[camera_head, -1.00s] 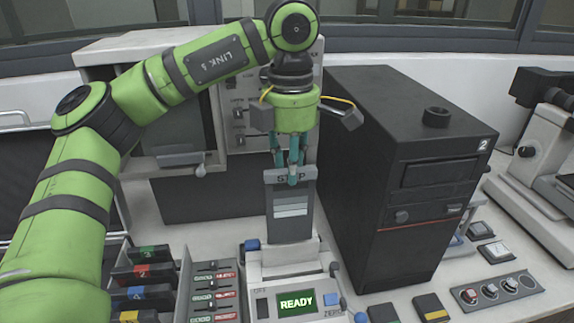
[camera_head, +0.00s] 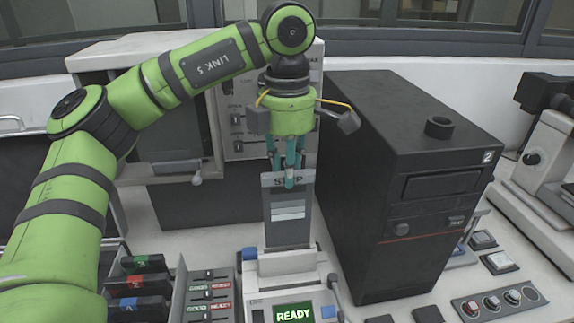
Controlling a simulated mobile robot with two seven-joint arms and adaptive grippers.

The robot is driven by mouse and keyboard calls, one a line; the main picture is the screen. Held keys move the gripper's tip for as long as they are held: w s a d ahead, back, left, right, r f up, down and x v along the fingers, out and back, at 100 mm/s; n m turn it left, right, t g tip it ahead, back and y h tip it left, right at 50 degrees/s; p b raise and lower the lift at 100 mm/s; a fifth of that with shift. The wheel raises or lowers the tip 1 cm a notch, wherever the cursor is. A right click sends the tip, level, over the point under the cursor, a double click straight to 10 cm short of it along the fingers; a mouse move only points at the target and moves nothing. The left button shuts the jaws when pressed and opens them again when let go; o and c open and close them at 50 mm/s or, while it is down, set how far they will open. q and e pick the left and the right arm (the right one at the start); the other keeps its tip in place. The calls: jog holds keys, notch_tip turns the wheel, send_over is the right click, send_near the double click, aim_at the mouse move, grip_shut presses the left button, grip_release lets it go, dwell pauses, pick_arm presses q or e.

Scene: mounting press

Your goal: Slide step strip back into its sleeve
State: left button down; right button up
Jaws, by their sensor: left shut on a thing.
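The step strip (camera_head: 288,218) is a dark grey upright plate with "STEP" at its top and a ladder of grey patches. My left gripper (camera_head: 288,182) points down from above, shut on the strip's top edge. The strip's lower end meets the back of a pale reader (camera_head: 288,268) with a lit green "READY" display (camera_head: 294,314). I cannot tell whether it sits in a slot there or stands just behind. No sleeve for the strip is clearly identifiable. My right gripper is not in view.
A large black tower (camera_head: 405,200) marked 2 stands close to the right of the strip. A rack of black holders with coloured labels (camera_head: 142,284) and a tray of ready/good-marked pieces (camera_head: 210,292) are at left. A microscope (camera_head: 545,140) stands far right.

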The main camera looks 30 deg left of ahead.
aim_at(286, 201)
pick_arm(q)
jog(key=shift+w+a+f, duration=0.1)
jog(key=shift+w+a, duration=0.05)
jog(key=shift+w, duration=0.05)
dwell(0.3)
jog(key=shift+f+b, duration=2.9)
jog(key=shift+f, duration=0.95)
